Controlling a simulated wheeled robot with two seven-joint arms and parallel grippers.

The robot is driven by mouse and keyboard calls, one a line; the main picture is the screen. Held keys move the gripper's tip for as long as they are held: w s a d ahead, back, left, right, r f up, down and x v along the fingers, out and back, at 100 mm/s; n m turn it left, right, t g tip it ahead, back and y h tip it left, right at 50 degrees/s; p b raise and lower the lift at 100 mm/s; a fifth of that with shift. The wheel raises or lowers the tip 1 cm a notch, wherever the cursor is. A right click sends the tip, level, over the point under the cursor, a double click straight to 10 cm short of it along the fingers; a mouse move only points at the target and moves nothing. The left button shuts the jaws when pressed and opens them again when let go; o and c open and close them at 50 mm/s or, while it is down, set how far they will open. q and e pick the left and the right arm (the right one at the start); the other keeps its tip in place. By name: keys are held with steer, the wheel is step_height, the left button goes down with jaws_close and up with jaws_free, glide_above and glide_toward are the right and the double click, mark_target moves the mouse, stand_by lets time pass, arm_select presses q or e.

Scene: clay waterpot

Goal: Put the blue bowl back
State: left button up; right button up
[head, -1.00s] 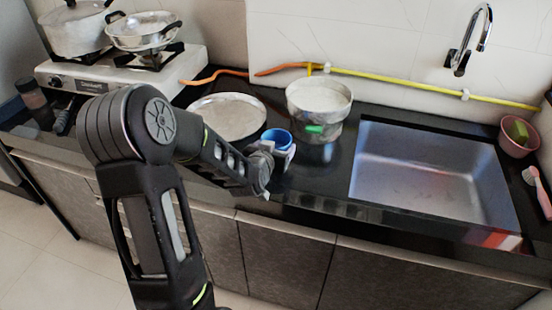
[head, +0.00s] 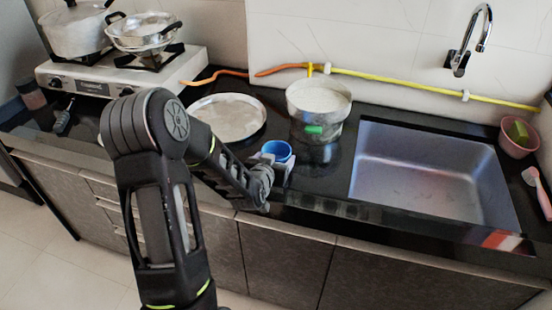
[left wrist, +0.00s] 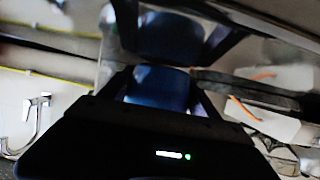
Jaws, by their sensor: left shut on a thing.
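The blue bowl (head: 277,151) is small and cup-like, and its open top faces up in the head view. My left gripper (head: 275,166) is shut on it, with a finger on either side. The bowl is over the front part of the black counter, in front of the grey pot; I cannot tell whether it touches the counter. In the left wrist view the blue bowl (left wrist: 160,88) shows dark and blurred between the fingers. The grey waterpot (head: 318,108), pale on top with a green patch on its side, stands behind and to the right. My right gripper is out of view.
A round metal tray (head: 228,117) lies behind and left of the bowl. The sink (head: 430,175) is to the right, with a tap (head: 462,58) above. A stove (head: 130,72) with pots is at the back left. A pink bowl (head: 517,146) stands far right.

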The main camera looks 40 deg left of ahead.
arm_select(q)
steer(key=shift+f, duration=0.2)
steer(key=o, duration=1.5)
steer(key=shift+r, duration=0.1)
steer(key=shift+r, duration=0.1)
steer(key=shift+r+p, duration=0.2)
steer(key=shift+p, duration=0.15)
steer(key=shift+s+d, duration=0.1)
steer(key=shift+s, duration=0.3)
steer(key=b+v, duration=0.1)
steer(key=v, duration=0.5)
steer(key=shift+s+d+r, duration=0.15)
steer(key=shift+s, duration=0.15)
